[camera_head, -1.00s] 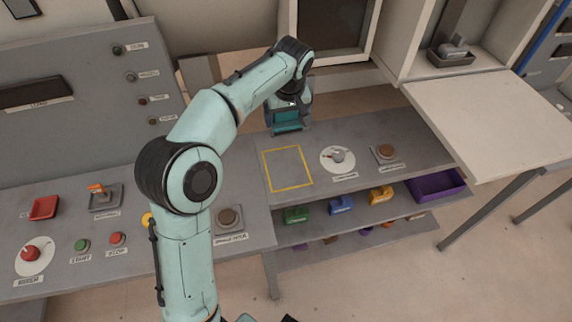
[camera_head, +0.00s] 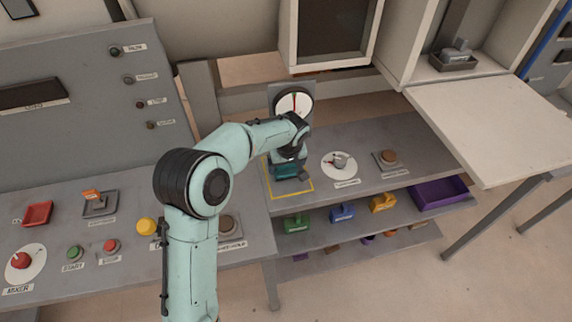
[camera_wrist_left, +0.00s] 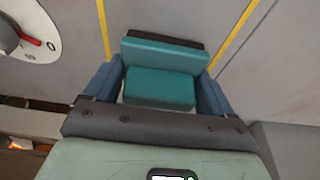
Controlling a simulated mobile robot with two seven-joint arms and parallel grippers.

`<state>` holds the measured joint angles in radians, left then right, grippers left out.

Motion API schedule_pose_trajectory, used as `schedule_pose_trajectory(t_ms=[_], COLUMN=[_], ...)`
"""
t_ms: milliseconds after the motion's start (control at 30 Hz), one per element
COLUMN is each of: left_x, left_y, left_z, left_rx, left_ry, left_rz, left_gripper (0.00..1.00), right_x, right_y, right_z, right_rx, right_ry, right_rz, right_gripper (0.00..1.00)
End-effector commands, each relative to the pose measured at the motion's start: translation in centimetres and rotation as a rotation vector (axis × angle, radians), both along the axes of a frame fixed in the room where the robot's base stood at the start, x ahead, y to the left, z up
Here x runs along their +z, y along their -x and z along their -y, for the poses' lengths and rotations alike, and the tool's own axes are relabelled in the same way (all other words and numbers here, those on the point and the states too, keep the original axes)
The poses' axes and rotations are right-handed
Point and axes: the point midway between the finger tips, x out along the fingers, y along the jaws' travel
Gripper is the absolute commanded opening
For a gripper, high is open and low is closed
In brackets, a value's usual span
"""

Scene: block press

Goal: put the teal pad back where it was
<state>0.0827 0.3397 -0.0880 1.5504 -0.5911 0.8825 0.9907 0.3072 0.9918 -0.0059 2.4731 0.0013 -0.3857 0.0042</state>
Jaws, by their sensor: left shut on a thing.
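The teal pad (camera_wrist_left: 160,88) is a stepped block with a dark far edge, held between the blue fingers of my left gripper (camera_wrist_left: 157,78) in the wrist view. In the head view the pad (camera_head: 287,172) shows below my left wrist, within the yellow outlined square (camera_head: 306,190) on the grey bench. Yellow lines also show on both sides of the pad in the wrist view. My left gripper (camera_head: 288,165) is shut on the pad. I cannot tell whether the pad touches the surface. The far part of the square is hidden by my arm.
A white dial (camera_head: 339,165) and a brown round button (camera_head: 389,157) sit right of the square. A gauge (camera_head: 293,103) stands behind my wrist. Green (camera_head: 296,222), blue (camera_head: 342,212) and yellow (camera_head: 382,202) items and a purple bin (camera_head: 437,192) are on the shelf below.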

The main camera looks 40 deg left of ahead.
Motion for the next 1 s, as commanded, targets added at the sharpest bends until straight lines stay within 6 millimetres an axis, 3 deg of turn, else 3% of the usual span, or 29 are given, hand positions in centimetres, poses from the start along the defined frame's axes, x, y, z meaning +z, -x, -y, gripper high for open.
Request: schedule_pose_trajectory(t_ms=[367,400,433,767,1000], left_x=[-0.4,-0.4,-0.4,0.3,4.5], left_y=[0.0,0.0,0.0,0.0,0.6], left_z=[0.0,0.0,0.0,0.0,1.0], left_rx=[0.0,0.0,0.0,-0.001,0.0], left_ry=[0.001,0.0,0.0,0.0,0.001], left_rz=[0.001,0.0,0.0,0.002,0.006], left_gripper=[0.56,0.94,1.0,1.0,1.0], right_x=[-0.4,-0.3,-0.3,0.2,0.2], right_y=[0.2,0.1,0.1,-0.1,-0.1], right_z=[0.0,0.0,0.0,0.0,0.0], right_rx=[0.0,-0.001,0.0,0.0,0.0], right_ry=[0.001,0.0,0.0,0.0,0.0], right_rz=[-0.002,-0.001,-0.001,0.001,0.001], right_gripper=[0.42,0.42,0.42,0.42,0.42])
